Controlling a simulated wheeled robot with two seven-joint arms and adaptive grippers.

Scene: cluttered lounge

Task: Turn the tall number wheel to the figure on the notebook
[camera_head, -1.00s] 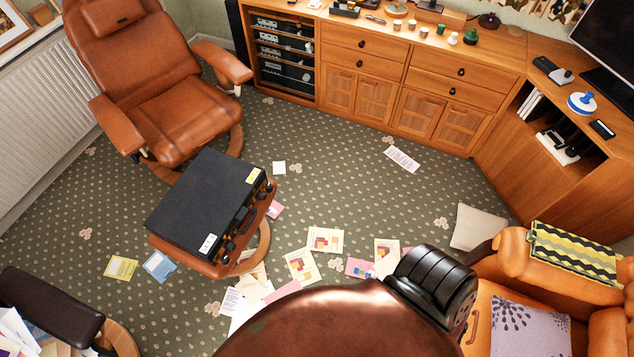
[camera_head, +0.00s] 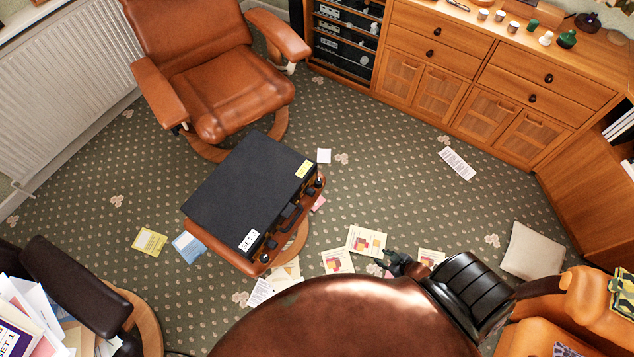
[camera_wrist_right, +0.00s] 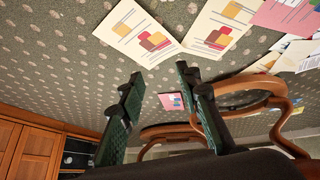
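A black briefcase (camera_head: 245,190) lies shut on a brown leather footstool (camera_head: 213,243). Several small dark wheels or knobs (camera_head: 271,244) line its handle side, but they are too small to tell the tall number wheel or read any figures. The case bears a white label (camera_head: 249,240) reading "SET" and a yellow label (camera_head: 303,169). I cannot make out a notebook with a figure for certain. My right gripper (camera_head: 398,263) is right of the briefcase and apart from it. In the right wrist view its two fingers (camera_wrist_right: 158,92) are spread, with nothing between them. My left gripper is out of view.
A brown recliner (camera_head: 212,85) stands behind the stool, and a wooden cabinet (camera_head: 470,75) at the back right. Papers (camera_head: 366,241) litter the carpet. An orange armchair (camera_head: 590,305) is at right, a dark armrest (camera_head: 75,285) at left.

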